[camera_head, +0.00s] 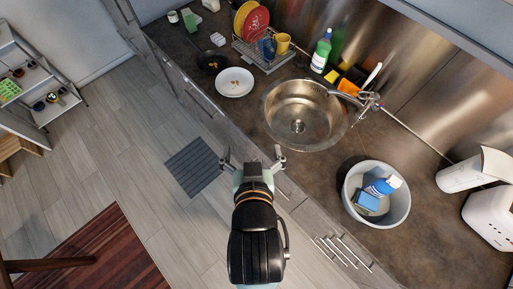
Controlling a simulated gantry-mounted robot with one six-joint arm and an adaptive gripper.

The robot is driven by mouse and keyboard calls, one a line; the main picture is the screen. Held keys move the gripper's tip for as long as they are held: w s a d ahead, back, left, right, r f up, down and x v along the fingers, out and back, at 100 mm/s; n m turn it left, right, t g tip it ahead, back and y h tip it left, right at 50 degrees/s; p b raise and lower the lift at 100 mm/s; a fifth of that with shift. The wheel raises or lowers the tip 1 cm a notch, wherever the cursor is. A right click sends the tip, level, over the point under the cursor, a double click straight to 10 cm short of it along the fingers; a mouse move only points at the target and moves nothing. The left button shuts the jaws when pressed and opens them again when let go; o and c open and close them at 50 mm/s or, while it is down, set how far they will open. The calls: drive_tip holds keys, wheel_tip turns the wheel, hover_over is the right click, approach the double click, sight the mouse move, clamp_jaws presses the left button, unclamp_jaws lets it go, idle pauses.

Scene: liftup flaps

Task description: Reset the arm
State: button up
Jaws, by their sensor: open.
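My gripper (252,160) is in the middle of the head view, at the end of my black arm, which reaches up from the bottom edge. Its two fingers are spread wide apart with nothing between them. It hangs in front of the counter's front edge, over the floor and drawer fronts, below the sink in the picture. How high it is above these cannot be told. No flap is seen raised near it.
The counter (433,237) runs diagonally at the right with a round sink (298,128), a grey tub (349,190), a white plate (234,82) and a dish rack (265,66). A white shelf (48,112) stands at left. A red striped rug (105,250) lies lower left. Open floor lies between.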

drive_tip(key=shift+r, duration=0.1)
wheel_tip(320, 180, up, 11)
drive_tip(key=p, duration=1)
drive_tip(key=shift+p, duration=0.35)
